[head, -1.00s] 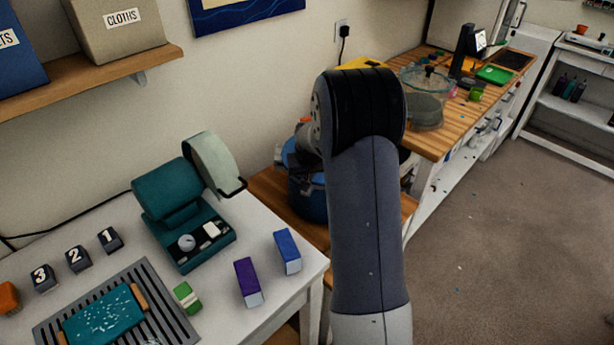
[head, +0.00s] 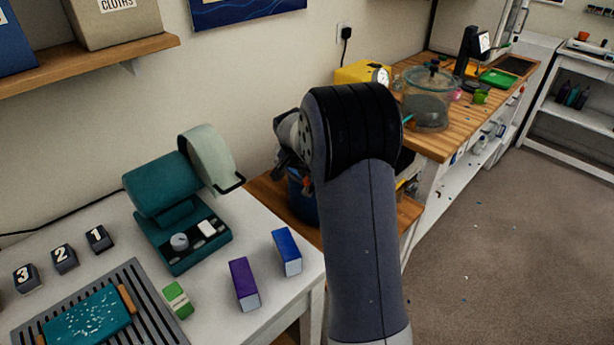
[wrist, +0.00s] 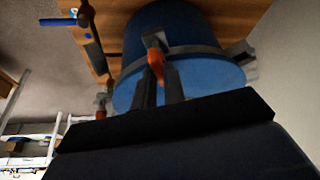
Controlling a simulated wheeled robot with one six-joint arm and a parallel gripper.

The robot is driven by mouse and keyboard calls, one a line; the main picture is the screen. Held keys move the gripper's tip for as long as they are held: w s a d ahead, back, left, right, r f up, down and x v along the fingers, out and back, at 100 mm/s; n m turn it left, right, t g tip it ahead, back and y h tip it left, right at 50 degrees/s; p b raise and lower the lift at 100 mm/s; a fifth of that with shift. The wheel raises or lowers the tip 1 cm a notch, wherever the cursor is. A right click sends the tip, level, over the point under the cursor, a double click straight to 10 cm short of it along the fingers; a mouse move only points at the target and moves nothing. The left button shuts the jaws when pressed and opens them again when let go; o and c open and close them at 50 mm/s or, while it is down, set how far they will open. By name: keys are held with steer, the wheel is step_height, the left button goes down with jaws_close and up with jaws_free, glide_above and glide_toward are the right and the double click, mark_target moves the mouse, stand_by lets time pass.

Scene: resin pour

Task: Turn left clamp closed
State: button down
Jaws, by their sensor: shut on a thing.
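The blue pot (wrist: 200,65) fills the middle of the wrist view, with a grey band around it. A clamp with an orange handle (wrist: 156,62) sits at its side. My gripper (wrist: 159,78) has its fingers closed around this orange handle. I cannot tell from the views whether it is the left clamp, or how far it is turned. Another orange-ended clamp (wrist: 101,114) shows to the left of the pot.
The pot stands on a low wooden surface (head: 266,192) between the white table (head: 205,318) and the wooden workbench (head: 440,140). A yellow machine (head: 358,75) and a clear vessel (head: 428,108) stand on the bench.

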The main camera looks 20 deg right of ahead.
stand_by(0.3)
steer(key=c, duration=1.5)
jaws_free()
steer(key=v, duration=1)
steer(key=shift+s+r+b, duration=0.1)
steer(key=shift+r+b, duration=0.2)
steer(key=shift+r, duration=0.1)
steer(key=shift+f, duration=0.15)
steer(key=x, duration=1)
steer(key=shift+f+p, duration=0.25)
steer(key=shift+p, duration=0.1)
steer(key=shift+n, duration=0.3)
